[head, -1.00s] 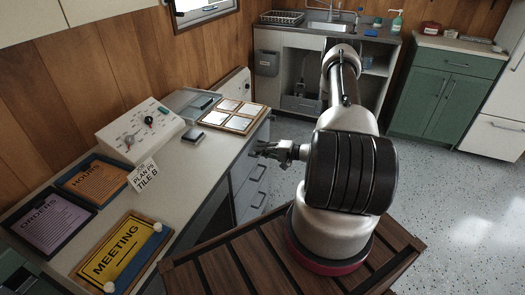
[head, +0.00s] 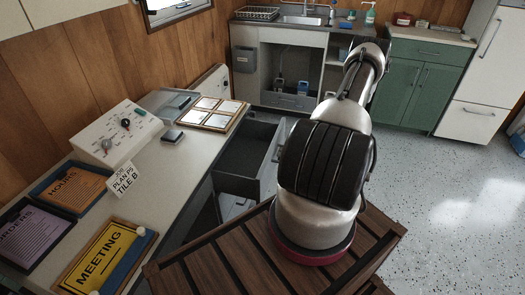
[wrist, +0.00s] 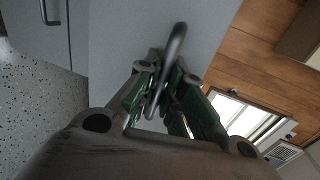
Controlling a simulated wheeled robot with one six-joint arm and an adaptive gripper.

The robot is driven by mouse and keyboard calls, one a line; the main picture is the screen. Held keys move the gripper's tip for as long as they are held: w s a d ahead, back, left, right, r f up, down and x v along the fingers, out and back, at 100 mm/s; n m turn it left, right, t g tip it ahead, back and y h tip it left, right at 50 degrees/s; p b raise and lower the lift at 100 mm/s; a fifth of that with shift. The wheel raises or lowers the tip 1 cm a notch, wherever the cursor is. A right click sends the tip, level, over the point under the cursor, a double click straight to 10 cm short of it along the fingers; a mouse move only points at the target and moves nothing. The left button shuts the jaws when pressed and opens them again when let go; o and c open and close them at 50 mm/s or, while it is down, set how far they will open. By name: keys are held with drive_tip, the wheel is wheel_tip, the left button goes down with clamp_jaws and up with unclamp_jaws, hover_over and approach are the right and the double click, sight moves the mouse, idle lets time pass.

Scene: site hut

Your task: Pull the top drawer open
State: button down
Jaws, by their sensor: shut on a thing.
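The top drawer (head: 236,184) of the desk stands well out from the desk in the head view, with its dark, empty-looking inside showing. In the wrist view its pale grey front (wrist: 125,35) fills the upper middle. The dark curved bar handle (wrist: 175,43) runs between the fingers of my gripper (wrist: 160,85), which are shut on it. In the head view my gripper is hidden behind my arm.
The desk (head: 190,160) holds a control box (head: 115,130), a framed board of tiles (head: 213,113) and several signs. A lower drawer (head: 235,205) shows below the open one. A sink unit (head: 290,65) and green cabinet (head: 415,90) stand behind.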

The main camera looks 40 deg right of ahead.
drive_tip(key=f+v, duration=0.1)
drive_tip(key=v, duration=0.7)
drive_tip(key=f+v, duration=0.2)
drive_tip(key=v, duration=0.6)
drive_tip(key=shift+s+d+f, duration=0.25)
drive_tip(key=shift+s+d, duration=0.05)
drive_tip(key=shift+s, duration=0.15)
drive_tip(key=c, duration=1.5)
unclamp_jaws()
drive_tip(key=shift+c, duration=0.2)
drive_tip(key=v, duration=1.2)
